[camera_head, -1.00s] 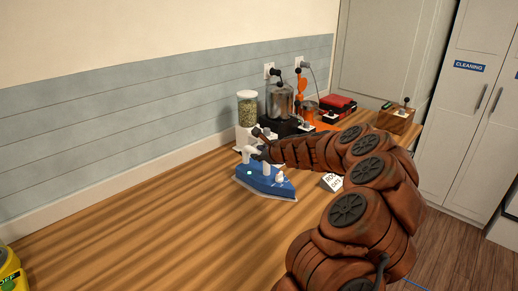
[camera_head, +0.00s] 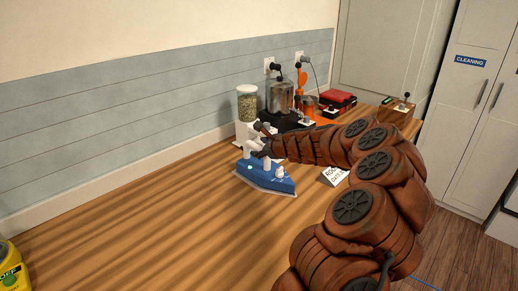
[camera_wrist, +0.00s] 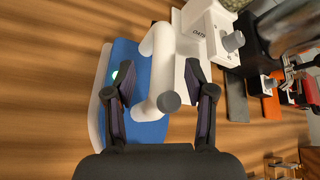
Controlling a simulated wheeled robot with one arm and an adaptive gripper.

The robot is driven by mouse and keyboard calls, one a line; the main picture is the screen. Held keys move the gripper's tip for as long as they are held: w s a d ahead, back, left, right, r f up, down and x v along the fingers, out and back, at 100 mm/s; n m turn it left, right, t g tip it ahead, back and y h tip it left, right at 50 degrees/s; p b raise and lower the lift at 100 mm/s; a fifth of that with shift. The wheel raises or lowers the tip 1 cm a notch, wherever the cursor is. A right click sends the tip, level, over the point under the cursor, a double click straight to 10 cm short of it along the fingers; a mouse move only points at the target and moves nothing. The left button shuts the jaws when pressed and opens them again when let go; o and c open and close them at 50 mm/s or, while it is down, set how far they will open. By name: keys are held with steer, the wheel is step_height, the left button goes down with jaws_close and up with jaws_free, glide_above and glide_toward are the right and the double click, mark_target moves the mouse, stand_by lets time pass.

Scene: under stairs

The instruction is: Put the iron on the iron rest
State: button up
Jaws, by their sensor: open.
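The blue and white iron (camera_head: 265,178) stands on the wooden counter, with its white handle up. In the wrist view, the iron (camera_wrist: 150,130) shows a blue body, a pale rim and a small green light. My gripper (camera_head: 262,142) is at the handle, above the body. In the wrist view my gripper (camera_wrist: 160,75) is open, with one dark finger on each side of the white handle (camera_wrist: 162,75). I cannot tell whether either finger touches it. I cannot make out an iron rest in these views.
A white oats dispenser (camera_head: 246,105) stands close behind the iron. Beyond it are a black and grey machine (camera_head: 280,105), an orange device (camera_head: 303,100) and a red box (camera_head: 337,100). The left counter is clear, except for a yellow container (camera_head: 12,272).

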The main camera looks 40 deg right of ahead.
steer(key=b+v, duration=0.1)
steer(key=v, duration=0.9)
steer(key=shift+s+r+b, duration=0.2)
steer(key=shift+s+b, duration=0.1)
steer(key=shift+b, duration=0.05)
